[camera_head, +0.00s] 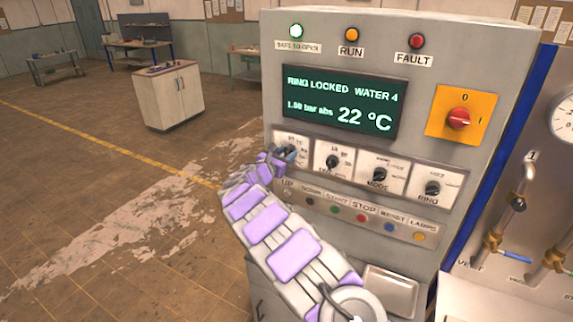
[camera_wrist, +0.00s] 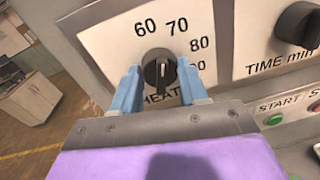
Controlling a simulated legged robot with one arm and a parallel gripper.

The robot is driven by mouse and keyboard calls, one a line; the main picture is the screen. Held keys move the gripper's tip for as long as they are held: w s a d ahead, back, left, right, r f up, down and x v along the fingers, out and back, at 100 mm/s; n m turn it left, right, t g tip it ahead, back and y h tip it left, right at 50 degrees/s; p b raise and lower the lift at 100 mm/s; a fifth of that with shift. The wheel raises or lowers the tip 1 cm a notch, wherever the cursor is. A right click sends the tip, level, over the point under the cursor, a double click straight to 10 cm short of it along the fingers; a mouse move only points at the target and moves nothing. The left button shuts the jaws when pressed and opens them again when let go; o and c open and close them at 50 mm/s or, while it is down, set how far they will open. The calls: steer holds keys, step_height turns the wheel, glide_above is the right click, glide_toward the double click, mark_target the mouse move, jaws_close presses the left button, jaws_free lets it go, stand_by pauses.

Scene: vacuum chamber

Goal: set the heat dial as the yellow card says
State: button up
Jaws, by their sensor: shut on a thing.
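The heat dial (camera_wrist: 157,62) is a black knob on a white plate marked HEAT, in the upper middle of the wrist view. The numbers 60, 70 and 80 show around it; a further one at lower right is partly hidden by a finger. A short pale mark shows on the knob's face, roughly upright; its exact reading is unclear. My gripper (camera_wrist: 158,72) is shut on the heat dial, one blue finger on each side. In the head view, my gripper (camera_head: 286,154) covers most of this dial. I see no yellow card with a setting.
The TIME dial (camera_head: 332,162), MODE dial (camera_head: 379,174) and RING dial (camera_head: 432,188) sit to the right. A row of buttons (camera_head: 361,217) runs below. The display (camera_head: 343,103) reads RING LOCKED, 22 °C. A red switch (camera_head: 459,118) sits on a yellow plate.

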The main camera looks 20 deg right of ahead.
steer(key=m+b, duration=0.3)
steer(key=b, duration=0.1)
steer(key=m+b, duration=0.3)
steer(key=b, duration=0.1)
steer(key=shift+f+y, duration=0.2)
steer(key=shift+y, duration=0.1)
steer(key=m+b, duration=0.4)
steer(key=b, duration=0.2)
steer(key=shift+s+r+m, duration=0.1)
steer(key=shift+s+m, duration=0.05)
steer(key=shift+m, duration=0.25)
steer(key=shift+b, duration=0.3)
steer(key=o, duration=0.9)
steer(key=shift+s+r, duration=0.15)
steer(key=shift+o, duration=0.7)
steer(key=shift+t, duration=0.3)
